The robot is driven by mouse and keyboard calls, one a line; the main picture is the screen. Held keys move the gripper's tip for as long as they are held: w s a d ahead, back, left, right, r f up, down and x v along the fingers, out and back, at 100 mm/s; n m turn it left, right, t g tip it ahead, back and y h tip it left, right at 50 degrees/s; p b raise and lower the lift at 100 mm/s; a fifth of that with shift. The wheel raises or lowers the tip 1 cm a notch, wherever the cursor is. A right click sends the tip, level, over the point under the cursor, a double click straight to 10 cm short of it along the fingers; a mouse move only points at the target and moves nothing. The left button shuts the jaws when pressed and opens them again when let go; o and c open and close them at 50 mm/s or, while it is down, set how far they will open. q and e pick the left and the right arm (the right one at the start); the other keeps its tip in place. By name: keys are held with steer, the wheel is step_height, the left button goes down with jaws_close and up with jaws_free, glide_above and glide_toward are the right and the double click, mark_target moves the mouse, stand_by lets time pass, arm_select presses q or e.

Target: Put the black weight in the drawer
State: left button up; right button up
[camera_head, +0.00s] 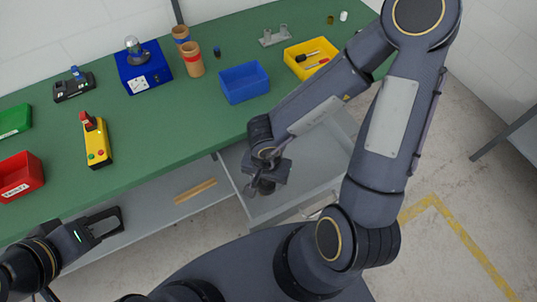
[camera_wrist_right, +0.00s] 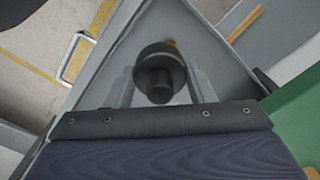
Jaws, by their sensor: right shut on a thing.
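The black weight (camera_wrist_right: 158,76) is a dark cylinder with a narrower knob. My right gripper (camera_wrist_right: 160,92) is shut on it, with one finger on each side in the right wrist view. In the head view, my right gripper (camera_head: 262,186) points down over the open grey drawer (camera_head: 298,196) under the bench, and the weight (camera_head: 266,187) shows only in part below it. Whether the weight touches the drawer floor I cannot tell. The drawer (camera_wrist_right: 110,62) also shows in the wrist view. My left gripper (camera_head: 104,224) looks open and empty at the lower left.
The green bench top (camera_head: 150,130) holds a blue bin (camera_head: 244,82), a yellow bin (camera_head: 311,58), a red bin (camera_head: 20,176), a yellow button box (camera_head: 97,143) and a blue device (camera_head: 143,68). A drawer handle (camera_wrist_right: 75,58) shows in the wrist view. A wooden piece (camera_head: 195,191) lies on the lower shelf.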

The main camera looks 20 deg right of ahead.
steer(key=w+d+f, duration=0.1)
steer(key=w+f, duration=0.1)
steer(key=w+d+f, duration=0.2)
steer(key=w, duration=0.1)
steer(key=w+d+f+b, duration=0.1)
steer(key=w+d+f, duration=0.1)
steer(key=w+f, duration=0.1)
steer(key=shift+d, duration=0.1)
steer(key=shift+w+d+f, duration=0.3)
steer(key=shift+w+f, duration=0.1)
steer(key=shift+f, duration=0.15)
step_height(320, 180, down, 3)
steer(key=shift+w+d+f+b, duration=0.1)
steer(key=shift+w+f+b, duration=0.1)
steer(key=shift+b, duration=0.3)
steer(key=shift+f, duration=0.2)
steer(key=o, duration=1.4)
steer(key=shift+r, duration=0.1)
